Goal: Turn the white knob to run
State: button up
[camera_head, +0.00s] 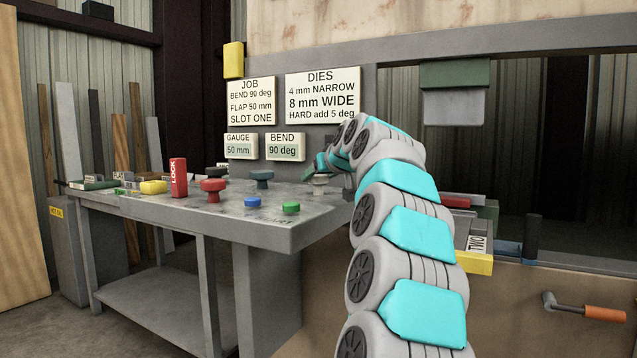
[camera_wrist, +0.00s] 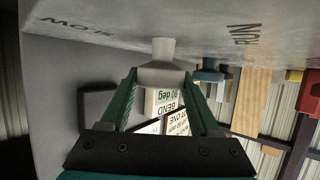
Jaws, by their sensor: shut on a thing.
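The white knob (camera_wrist: 163,73) stands on the grey panel in the wrist view, its narrow stem meeting the surface. It shows small and pale in the head view (camera_head: 319,181), partly hidden by my gripper. The green fingers of my gripper (camera_wrist: 163,82) are shut on its two sides; in the head view my gripper (camera_head: 322,166) is over the right end of the table. Another label, seemingly SLOW upside down, is to the left. Which mark the knob faces, I cannot tell.
The grey table (camera_head: 262,235) also bears a red LOCK block (camera_head: 178,178), a red knob (camera_head: 213,187), a dark knob (camera_head: 261,177), a blue button (camera_head: 252,201) and a green button (camera_head: 291,207). Sign boards (camera_head: 323,95) stand behind. An orange-handled crank (camera_head: 604,313) is at right.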

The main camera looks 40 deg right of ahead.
jog(key=shift+f+m+h, duration=0.15)
jog(key=shift+m+h, duration=0.55)
jog(key=shift+h, duration=0.1)
jog(key=o, duration=1.4)
jog(key=shift+c, duration=0.2)
jog(key=shift+s, duration=0.1)
jog(key=shift+r+b+v, duration=0.2)
jog(key=shift+b+v, duration=0.5)
jog(key=shift+v, duration=3.2)
jog(key=shift+a, duration=0.1)
